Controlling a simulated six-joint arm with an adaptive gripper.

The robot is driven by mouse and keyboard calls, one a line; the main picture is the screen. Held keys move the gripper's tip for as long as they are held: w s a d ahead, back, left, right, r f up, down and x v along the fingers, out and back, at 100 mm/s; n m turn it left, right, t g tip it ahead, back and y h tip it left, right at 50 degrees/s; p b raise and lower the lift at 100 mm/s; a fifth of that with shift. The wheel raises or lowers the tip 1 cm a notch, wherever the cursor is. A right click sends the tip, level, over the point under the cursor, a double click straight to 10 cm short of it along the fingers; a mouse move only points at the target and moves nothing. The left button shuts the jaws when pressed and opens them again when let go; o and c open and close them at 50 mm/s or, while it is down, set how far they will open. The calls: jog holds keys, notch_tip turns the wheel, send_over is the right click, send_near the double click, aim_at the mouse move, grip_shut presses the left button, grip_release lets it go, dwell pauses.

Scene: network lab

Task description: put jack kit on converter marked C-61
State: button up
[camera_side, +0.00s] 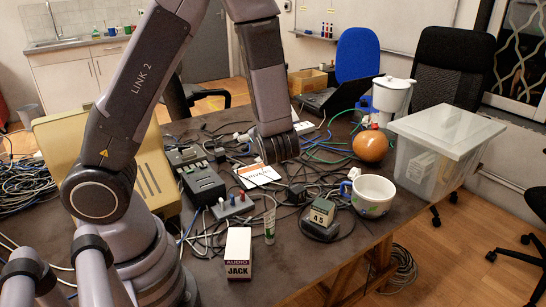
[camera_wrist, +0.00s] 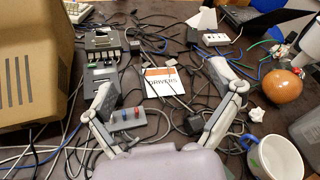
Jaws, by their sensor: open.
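The jack kit, a small white box with a purple band marked AUDIO JACK (camera_side: 238,253), stands upright near the table's front edge in the side view. I cannot find it in the wrist view. I cannot read a C-61 mark on anything, so I cannot tell which thing is that converter. A small greenish block marked 45 (camera_side: 321,213) sits on a dark rounded device (camera_side: 320,229) to the right of the jack kit. My gripper (camera_wrist: 166,84) is open and empty, with its fingers spread above the cables; the jack kit is apart from it.
A white DRIVERS sleeve (camera_side: 258,174) lies mid-table among tangled cables. A grey box with knobs (camera_side: 232,206) and dark devices (camera_side: 203,186) stand left. A mug (camera_side: 373,195), an orange ball (camera_side: 370,146) and a clear bin (camera_side: 446,140) stand right. A tube (camera_side: 269,225) stands beside the jack kit.

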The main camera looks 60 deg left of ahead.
jog(key=s+a+r+n+g+h, duration=0.1)
jog(key=s+r+n+g+h, duration=0.45)
jog(key=s+n, duration=0.5)
jog(key=s+d+r+n+t+h, duration=0.6)
jog(key=d+h, duration=0.2)
jog(key=d, duration=0.1)
jog(key=shift+s+d+r+n, duration=0.2)
jog(key=shift+s+d+n, duration=0.05)
jog(key=shift+d+n, duration=0.1)
